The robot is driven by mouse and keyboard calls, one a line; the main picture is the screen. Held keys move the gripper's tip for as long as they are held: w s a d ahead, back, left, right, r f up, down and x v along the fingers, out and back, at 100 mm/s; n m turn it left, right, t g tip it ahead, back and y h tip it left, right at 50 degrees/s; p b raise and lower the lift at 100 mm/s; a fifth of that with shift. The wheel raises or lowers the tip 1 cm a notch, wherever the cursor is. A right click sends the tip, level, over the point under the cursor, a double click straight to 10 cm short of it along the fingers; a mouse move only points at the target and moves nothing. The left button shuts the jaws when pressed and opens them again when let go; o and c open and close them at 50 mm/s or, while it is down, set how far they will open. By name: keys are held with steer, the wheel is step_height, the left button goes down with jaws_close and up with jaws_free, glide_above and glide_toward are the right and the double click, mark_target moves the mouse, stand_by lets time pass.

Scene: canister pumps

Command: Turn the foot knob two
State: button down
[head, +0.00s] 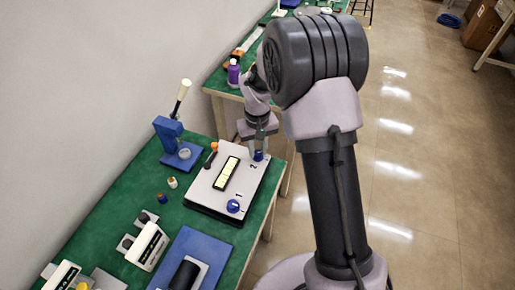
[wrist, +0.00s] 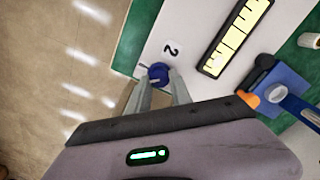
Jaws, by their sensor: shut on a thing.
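The foot knob two is a small blue knob (wrist: 158,73) on a white panel, beside the label "2" (wrist: 171,49). It also shows in the head view (head: 258,155), at the far corner of the level panel (head: 212,192). My gripper (wrist: 160,84) is shut on this knob, with one finger on each side of it. The knob's lower part is partly hidden by the fingers. Another blue knob (head: 233,206) sits by the label "1" at the near end of the panel. A yellow level vial (head: 228,173) lies between the two knobs.
A blue lever press (head: 175,140) stands left of the panel on the green table (head: 130,195). Small jars (head: 172,183) and white devices (head: 147,247) stand nearer. A purple bottle (head: 234,72) stands on the farther table.

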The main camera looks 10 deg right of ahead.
mark_target(258, 152)
steer(key=shift+m, duration=0.3)
steer(key=m, duration=0.3)
steer(key=shift+m, duration=0.3)
steer(key=shift+d+m, duration=0.1)
steer(key=shift+m, duration=1.5)
steer(key=c, duration=1.1)
jaws_free()
steer(key=shift+c, duration=0.2)
step_height(258, 152, up, 18)
steer(key=p, duration=0.6)
steer(key=shift+f, duration=0.25)
